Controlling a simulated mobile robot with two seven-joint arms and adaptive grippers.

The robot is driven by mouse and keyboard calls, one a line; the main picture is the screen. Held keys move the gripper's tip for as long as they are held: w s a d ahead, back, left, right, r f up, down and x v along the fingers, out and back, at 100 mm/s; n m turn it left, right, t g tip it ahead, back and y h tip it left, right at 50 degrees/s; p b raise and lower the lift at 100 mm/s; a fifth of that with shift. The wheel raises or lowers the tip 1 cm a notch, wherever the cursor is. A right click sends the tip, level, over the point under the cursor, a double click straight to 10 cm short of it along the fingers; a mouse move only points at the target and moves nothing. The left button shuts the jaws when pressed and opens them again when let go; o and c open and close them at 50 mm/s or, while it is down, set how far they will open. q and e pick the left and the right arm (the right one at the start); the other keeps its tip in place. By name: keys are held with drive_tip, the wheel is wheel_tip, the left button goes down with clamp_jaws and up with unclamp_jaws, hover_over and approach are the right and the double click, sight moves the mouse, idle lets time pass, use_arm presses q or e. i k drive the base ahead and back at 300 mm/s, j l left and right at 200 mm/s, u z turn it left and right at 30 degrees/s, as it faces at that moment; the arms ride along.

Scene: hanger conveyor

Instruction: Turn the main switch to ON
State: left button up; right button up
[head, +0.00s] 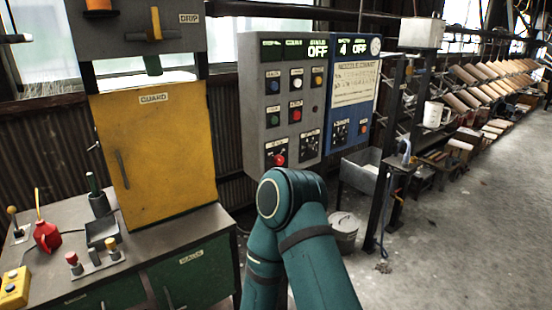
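A grey control panel (258,130) stands in the middle of the head view, with a blue section (352,118) on its right. Displays along its top read OFF. A red rotary knob (279,160) sits at the panel's lower left, under a small label too blurred to read surely; it may be the main switch. A black dial (309,146) is to its right. Several coloured buttons fill the rows above. A teal arm of mine rises in front of the panel's lower edge. Neither gripper shows.
A yellow guard door (158,150) stands left of the panel. Below it, a bench holds a red oil can (46,235), a yellow button box (14,288) and small levers. A grey bin (361,172) and bucket (344,232) stand right. Floor farther right is open.

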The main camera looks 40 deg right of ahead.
sight(278, 160)
drive_tip(key=z, duration=1.25)
